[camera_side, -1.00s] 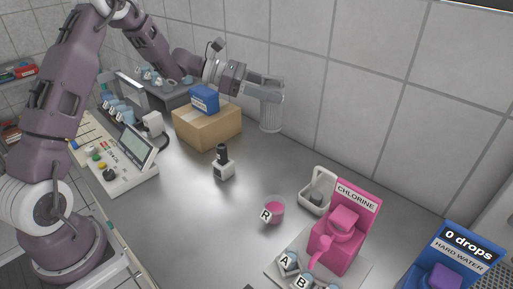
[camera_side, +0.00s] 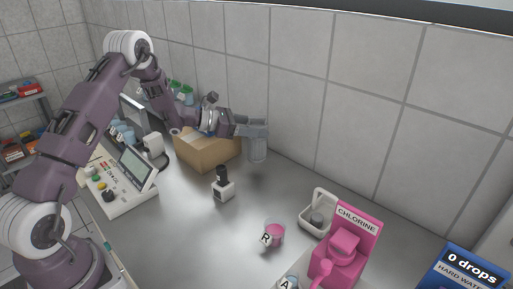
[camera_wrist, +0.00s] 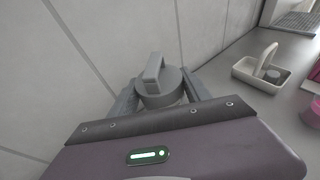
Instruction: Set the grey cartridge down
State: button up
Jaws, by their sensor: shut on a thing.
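The grey cartridge (camera_side: 257,149) is a ribbed grey cylinder, upright beside the right end of the cardboard box. My gripper (camera_side: 256,128) is shut on its top part. A dark patch on the counter below the cartridge suggests a gap under it. In the wrist view the cartridge's round cap with a raised bar (camera_wrist: 158,85) sits between my two fingers (camera_wrist: 160,98). Its lower body and base are hidden there.
The cardboard box (camera_side: 207,152) is close left of the cartridge, and the tiled wall (camera_side: 330,130) is behind. A small black-and-white device (camera_side: 223,185), a pink cup (camera_side: 274,234), a white caddy (camera_side: 316,218) and a pink chlorine dispenser (camera_side: 342,245) stand nearer. The counter between is clear.

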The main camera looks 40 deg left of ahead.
aim_at(257, 139)
notch_tip(257, 139, down, 4)
jog(key=shift+f, duration=0.1)
jog(key=o, duration=1.5)
